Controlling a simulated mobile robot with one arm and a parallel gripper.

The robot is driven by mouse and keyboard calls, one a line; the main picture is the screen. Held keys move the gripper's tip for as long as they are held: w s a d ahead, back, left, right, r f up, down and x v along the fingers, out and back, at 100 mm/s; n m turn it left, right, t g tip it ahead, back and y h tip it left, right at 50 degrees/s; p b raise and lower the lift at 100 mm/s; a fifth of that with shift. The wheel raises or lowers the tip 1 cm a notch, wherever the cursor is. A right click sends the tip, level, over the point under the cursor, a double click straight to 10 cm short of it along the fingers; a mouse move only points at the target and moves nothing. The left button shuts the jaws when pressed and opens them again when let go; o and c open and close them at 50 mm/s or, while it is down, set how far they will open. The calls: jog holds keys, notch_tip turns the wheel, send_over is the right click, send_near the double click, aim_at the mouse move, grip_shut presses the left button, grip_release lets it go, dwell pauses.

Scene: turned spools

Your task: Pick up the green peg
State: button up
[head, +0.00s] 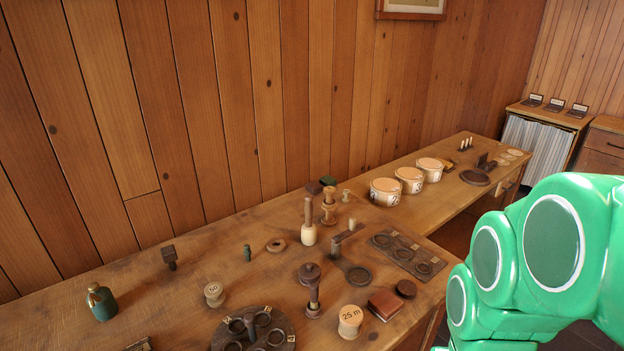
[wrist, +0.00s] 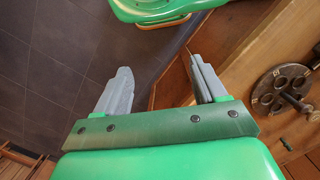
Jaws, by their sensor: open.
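A small dark green peg (head: 247,252) stands upright on the wooden bench (head: 205,248) in the head view, left of a ring-shaped wooden piece (head: 276,245). The space right around the peg is bare. My gripper (wrist: 160,68) shows in the wrist view with its two grey fingers wide apart and nothing between them. It is over the dark tiled floor by the bench edge, away from the peg. The peg is not in the wrist view. In the head view only my green arm shows, at the right.
A green bottle (head: 103,303), a dark square-topped peg (head: 170,257), a 50 spool (head: 214,294) and a pale mallet (head: 309,234) stand around the peg. A round holed plate (head: 285,325) lies in front. Numbered tubs (head: 385,194) stand farther back. A plank wall (head: 180,100) rises behind.

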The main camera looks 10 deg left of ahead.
aim_at(250, 252)
dwell(0.4)
jog(key=c, duration=0.4)
jog(key=shift+o, duration=0.2)
jog(key=w+a+m+y, duration=0.4)
jog(key=w+a+y, duration=0.1)
jog(key=w+a, duration=0.9)
jog(key=w+a+m+y, duration=0.3)
jog(key=w+a+y, duration=0.3)
jog(key=w+a, duration=0.8)
jog(key=w+a+f+m+t, duration=0.1)
jog(key=w+a+f+m, duration=0.2)
jog(key=w+f+m, duration=0.1)
jog(key=w+a+f+m+t+y, duration=0.1)
jog(key=w+a+f+m+t, duration=0.1)
jog(key=w+f, duration=0.5)
jog(key=w+a+f+m+t+y, duration=0.1)
jog(key=w+a+f+m, duration=0.2)
jog(key=w+f+m, duration=0.3)
jog(key=shift+w+a+f+m, duration=0.2)
jog(key=shift+w+a+m, duration=0.25)
jog(key=shift+m, duration=0.15)
jog(key=shift+r+x, duration=0.15)
jog(key=shift+x, duration=1.75)
jog(key=shift+r+x, duration=0.15)
jog(key=shift+x, duration=1.7)
